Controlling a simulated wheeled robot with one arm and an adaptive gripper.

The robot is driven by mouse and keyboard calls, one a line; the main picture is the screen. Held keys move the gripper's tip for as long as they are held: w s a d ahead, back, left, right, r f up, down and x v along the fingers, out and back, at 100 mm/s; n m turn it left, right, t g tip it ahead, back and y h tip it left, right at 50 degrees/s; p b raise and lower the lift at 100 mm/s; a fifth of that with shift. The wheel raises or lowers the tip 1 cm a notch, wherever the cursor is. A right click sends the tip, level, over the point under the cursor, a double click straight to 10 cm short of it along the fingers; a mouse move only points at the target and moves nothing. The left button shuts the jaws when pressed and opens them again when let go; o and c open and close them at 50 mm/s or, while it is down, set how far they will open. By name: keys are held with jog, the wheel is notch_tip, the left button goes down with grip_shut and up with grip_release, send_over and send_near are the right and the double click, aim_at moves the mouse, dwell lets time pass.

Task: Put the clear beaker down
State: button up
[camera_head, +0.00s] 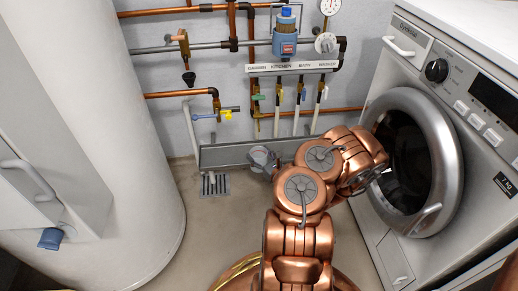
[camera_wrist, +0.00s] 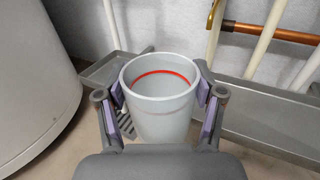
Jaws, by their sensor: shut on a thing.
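The clear beaker (camera_wrist: 160,107) looks pale and translucent, with a red line around the inside near its rim. It is upright, mouth up, in the wrist view. My gripper (camera_wrist: 160,93) is shut on it, with one purple-padded finger on each side. In the head view the beaker (camera_head: 260,155) is small, at the end of my copper-coloured arm, in front of the grey metal trough (camera_head: 228,155) along the back wall. The beaker's base is hidden in the wrist view, and I cannot tell whether it touches anything below.
A floor drain grate (camera_head: 214,185) lies left of the beaker. A large white tank (camera_head: 110,130) stands at left and a washing machine (camera_head: 440,130) at right. Copper pipes and labelled valves (camera_head: 291,68) run along the wall above the trough. Bare floor (camera_head: 205,235) shows in front.

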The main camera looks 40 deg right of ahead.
jog(key=shift+w+d+f+b, duration=0.75)
jog(key=shift+w+d+b, duration=0.4)
jog(key=shift+w+d, duration=0.25)
jog(key=shift+w+d+f+b, duration=0.75)
jog(key=shift+w+d+b, duration=0.4)
jog(key=shift+w+d, duration=0.25)
jog(key=shift+w+d+f+b, duration=0.75)
jog(key=shift+w+d+b, duration=0.4)
jog(key=shift+w+d, duration=0.25)
jog(key=shift+f, duration=0.15)
jog(key=o, duration=1.1)
